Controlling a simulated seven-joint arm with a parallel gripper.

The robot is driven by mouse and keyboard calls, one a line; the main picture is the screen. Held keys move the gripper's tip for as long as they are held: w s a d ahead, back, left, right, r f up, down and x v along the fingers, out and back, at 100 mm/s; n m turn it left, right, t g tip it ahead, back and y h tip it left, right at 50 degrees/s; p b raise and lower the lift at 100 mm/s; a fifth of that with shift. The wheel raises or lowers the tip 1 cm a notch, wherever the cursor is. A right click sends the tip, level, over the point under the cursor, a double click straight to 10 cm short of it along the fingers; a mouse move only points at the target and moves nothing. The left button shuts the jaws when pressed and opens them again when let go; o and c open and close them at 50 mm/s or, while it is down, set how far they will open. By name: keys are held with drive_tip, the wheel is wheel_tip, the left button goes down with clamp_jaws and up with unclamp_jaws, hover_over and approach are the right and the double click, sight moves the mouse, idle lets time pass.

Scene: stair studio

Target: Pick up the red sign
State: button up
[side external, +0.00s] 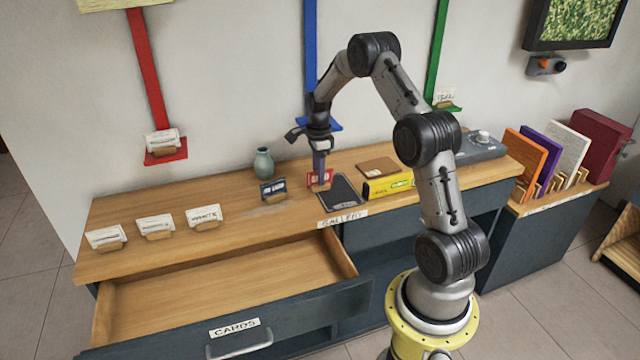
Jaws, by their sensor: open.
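The red sign (313,178) stands in a small wooden holder (321,188) on the wooden counter, left of the black tray. My gripper (319,178) points down directly at the sign, and its fingers cover the middle of the sign in the side external view. The jaws are open. I cannot tell whether the fingers touch the sign or straddle it.
A dark blue sign (272,188) stands just left of the red sign, with a green vase (263,163) behind it. A black tray (343,190) and yellow box (388,186) lie to the right. White cards (204,215) stand at left. The CARDS drawer (300,318) is open.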

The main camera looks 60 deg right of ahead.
drive_tip(key=shift+f, duration=0.45)
clamp_jaws()
drive_tip(key=shift+r, duration=0.1)
